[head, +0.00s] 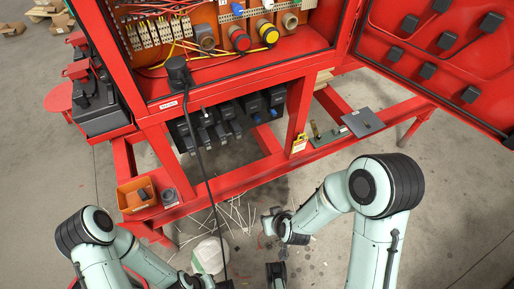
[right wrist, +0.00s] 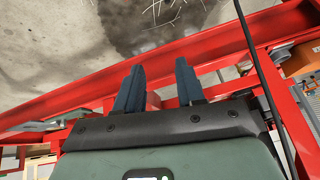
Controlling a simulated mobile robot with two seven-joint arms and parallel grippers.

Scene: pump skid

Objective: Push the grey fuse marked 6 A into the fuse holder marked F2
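I cannot make out a grey fuse or any 6 A mark in either view. No F2 mark is readable; round fittings, red (head: 239,38), yellow (head: 267,32) and grey (head: 204,37), sit in the open cabinet, and I cannot tell whether any is a fuse holder. My right gripper (right wrist: 160,85) is open and empty in the right wrist view, with its two dark fingers apart over the red frame. In the head view my left arm reaches in at the lower left. A dark piece at the bottom edge may belong to its gripper; finger state is unclear.
The red skid frame (head: 240,180) crosses in front of my arms. An orange bin (head: 127,209) with dark contents stands on its left. A black cable (head: 205,170) hangs down from the cabinet. The red door (head: 420,75) stands open at right. White strands litter the floor.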

